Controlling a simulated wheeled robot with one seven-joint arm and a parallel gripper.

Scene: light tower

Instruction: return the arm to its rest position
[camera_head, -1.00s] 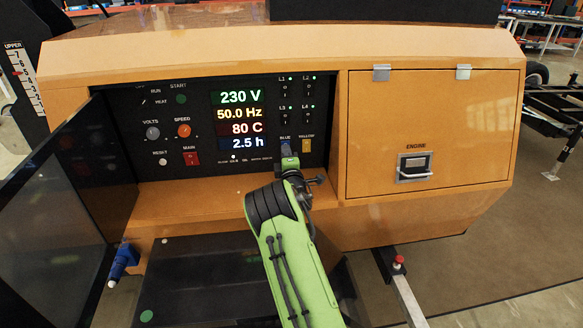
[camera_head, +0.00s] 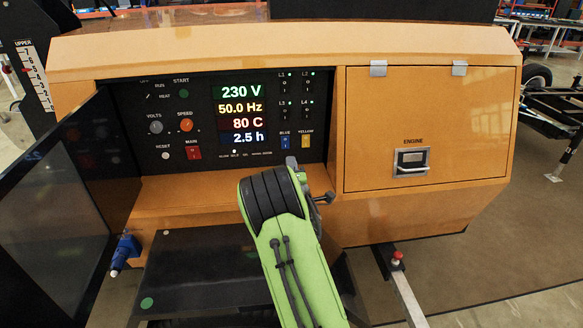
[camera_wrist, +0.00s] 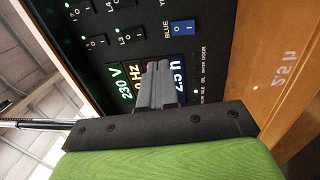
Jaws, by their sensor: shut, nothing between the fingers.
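My green arm reaches up from the bottom of the head view in front of the orange light tower cabinet (camera_head: 400,47). In that view its end hides most of my gripper. In the wrist view my gripper (camera_wrist: 157,70) is shut, its grey fingers together with nothing between them. It points at the black control panel (camera_head: 207,110) and covers part of the lit displays. The blue switch (camera_head: 285,142) and yellow switch (camera_head: 305,142) show just above my arm's end in the head view, and the blue switch (camera_wrist: 180,28) is beyond the fingers in the wrist view.
The dark panel door (camera_head: 62,190) stands open at the left. The closed engine door (camera_head: 430,120) with its latch is at the right. A dark step (camera_head: 200,265) lies below the panel. A bar with a red knob (camera_head: 397,258) sticks out at the lower right.

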